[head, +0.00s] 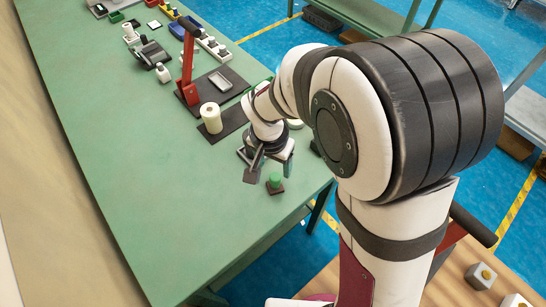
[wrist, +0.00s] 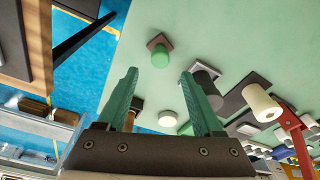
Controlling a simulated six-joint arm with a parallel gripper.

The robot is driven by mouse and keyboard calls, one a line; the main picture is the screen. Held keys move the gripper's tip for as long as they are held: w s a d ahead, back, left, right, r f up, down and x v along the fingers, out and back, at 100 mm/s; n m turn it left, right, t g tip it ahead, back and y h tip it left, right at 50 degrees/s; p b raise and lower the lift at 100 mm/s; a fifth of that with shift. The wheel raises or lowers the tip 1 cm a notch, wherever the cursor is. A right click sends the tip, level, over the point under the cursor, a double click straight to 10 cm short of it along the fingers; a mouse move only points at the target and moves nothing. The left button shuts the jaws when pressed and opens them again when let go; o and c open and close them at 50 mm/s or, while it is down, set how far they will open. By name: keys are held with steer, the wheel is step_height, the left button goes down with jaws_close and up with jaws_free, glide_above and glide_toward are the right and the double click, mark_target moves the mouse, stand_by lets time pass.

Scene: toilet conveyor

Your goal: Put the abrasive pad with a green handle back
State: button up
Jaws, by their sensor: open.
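The abrasive pad with a green handle (head: 275,179) stands on the green table (head: 130,160) near its right edge in the head view. It has a small brown square base and a round green knob. In the wrist view the pad (wrist: 162,57) is just beyond the fingertips, its knob lined up with the space between them. My gripper (head: 270,173) is above the table close to the pad, and appears apart from it. The wrist view shows my gripper (wrist: 159,73) with its two green fingers wide apart and nothing between them.
A pale roll (head: 211,118) stands on a dark plate left of my wrist, by a red lever stand (head: 188,75). In the wrist view a dark cylinder (wrist: 208,78) and a white round piece (wrist: 167,118) are near the right finger. The table's left front is clear.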

steer(key=s+d+r+g, duration=0.1)
steer(key=s+d+r, duration=0.7)
steer(key=s+r, duration=0.25)
steer(key=s+d+m+g+y, duration=0.1)
steer(key=s+y, duration=0.1)
steer(key=s, duration=0.7)
steer(key=shift+s+d, duration=0.15)
steer(key=shift+s, duration=0.2)
